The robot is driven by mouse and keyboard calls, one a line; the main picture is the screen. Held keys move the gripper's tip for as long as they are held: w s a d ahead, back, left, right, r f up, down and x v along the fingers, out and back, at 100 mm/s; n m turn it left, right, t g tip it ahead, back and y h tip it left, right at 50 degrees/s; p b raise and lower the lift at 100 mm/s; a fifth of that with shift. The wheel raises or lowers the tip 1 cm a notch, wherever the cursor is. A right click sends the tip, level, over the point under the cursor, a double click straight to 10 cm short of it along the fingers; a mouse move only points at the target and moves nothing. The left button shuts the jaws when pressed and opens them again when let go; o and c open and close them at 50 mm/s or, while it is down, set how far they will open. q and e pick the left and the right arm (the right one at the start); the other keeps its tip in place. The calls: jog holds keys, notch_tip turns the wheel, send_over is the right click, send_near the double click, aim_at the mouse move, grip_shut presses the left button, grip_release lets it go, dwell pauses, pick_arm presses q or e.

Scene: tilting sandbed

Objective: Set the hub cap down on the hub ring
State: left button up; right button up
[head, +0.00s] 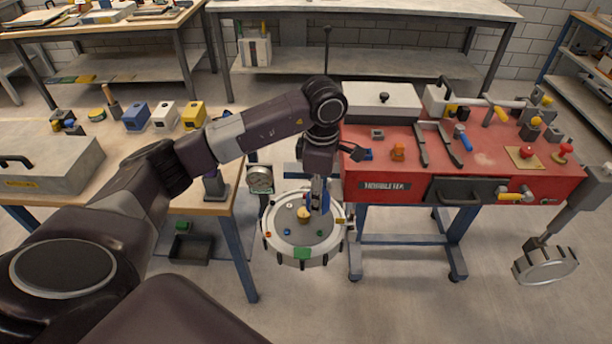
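A round grey sandbed (285,238) with a pale rim stands between the wooden table and the red bench. A small yellow piece (304,214) is near the middle of its top. I cannot tell whether this is the hub cap or part of the hub ring. My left gripper (319,205) points down over the bed, just right of the yellow piece. Blue shows at its fingertips, but they are too small to tell whether they are open or hold anything. The hub ring cannot be made out clearly. My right gripper is not in view.
A round gauge (260,178) stands at the bed's back left. The red bench (400,185) with tools is close on the right. The wooden table (225,200) with blocks is on the left. A round grey fixture (546,266) hangs at far right.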

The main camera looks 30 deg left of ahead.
pick_arm(q)
jog(key=a+n, duration=0.1)
jog(key=n, duration=0.1)
jog(key=a+n+p, duration=0.1)
jog(key=a+n, duration=0.1)
jog(key=a+f+n, duration=0.1)
jog(key=shift+w+a+n+p, duration=0.15)
jog(key=shift+w+n+p, duration=0.15)
jog(key=shift+w+n, duration=0.1)
jog(key=shift+a+f+n, duration=0.15)
jog(key=shift+a+n, duration=0.05)
jog(key=shift+n, duration=0.1)
jog(key=shift+f, duration=0.1)
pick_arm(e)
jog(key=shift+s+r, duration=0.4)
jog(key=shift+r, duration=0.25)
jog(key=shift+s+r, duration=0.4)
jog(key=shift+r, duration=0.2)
pick_arm(q)
jog(key=shift+f+b, duration=0.25)
jog(key=shift+b, duration=0.1)
jog(key=shift+f+b, duration=1.55)
jog(key=shift+f, duration=0.45)
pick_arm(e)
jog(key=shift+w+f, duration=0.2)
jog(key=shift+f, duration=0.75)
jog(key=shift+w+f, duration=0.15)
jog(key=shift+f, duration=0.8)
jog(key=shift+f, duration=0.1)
